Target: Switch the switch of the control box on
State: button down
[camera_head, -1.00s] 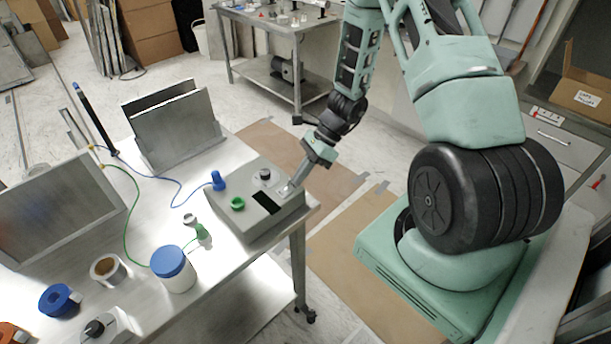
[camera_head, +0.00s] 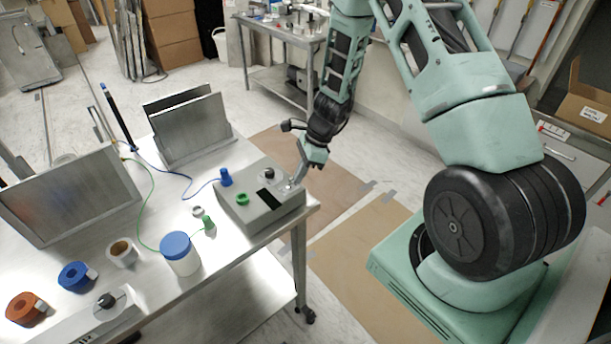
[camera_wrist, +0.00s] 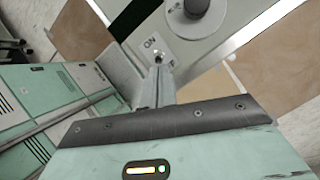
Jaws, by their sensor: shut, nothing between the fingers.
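The grey control box (camera_head: 235,213) sits at the right corner of the metal table. It has a black knob, a dark display, a green round part (camera_head: 242,199) and a blue plug (camera_head: 225,177) on it. My gripper (camera_head: 293,184) is at the box's right end, fingers pointing down at its top. In the wrist view, the shut fingers (camera_wrist: 160,70) meet at a small metal toggle switch (camera_wrist: 159,56) beside the letters "ON". The black knob (camera_wrist: 196,8) is just above it. The fingertips overlap the switch's lower part, so its exact tilt and contact are unclear.
A white jar with a blue lid (camera_head: 180,255), tape rolls (camera_head: 77,276) and another knobbed box (camera_head: 108,302) stand on the table (camera_head: 160,210). Metal plate holders (camera_head: 72,195) stand behind. Blue and green cables cross the tabletop. Floor shows right of the table.

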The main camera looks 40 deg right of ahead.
jog(key=shift+a+r+h+p, duration=0.25)
jog(key=shift+a+h+p, duration=0.2)
jog(key=shift+h, duration=0.5)
jog(key=shift+a+r+h+p, duration=0.2)
jog(key=shift+a+h+p, duration=0.25)
jog(key=shift+h, duration=0.5)
jog(key=shift+r+p, duration=0.75)
jog(key=shift+r, duration=0.05)
jog(key=shift+d, duration=0.1)
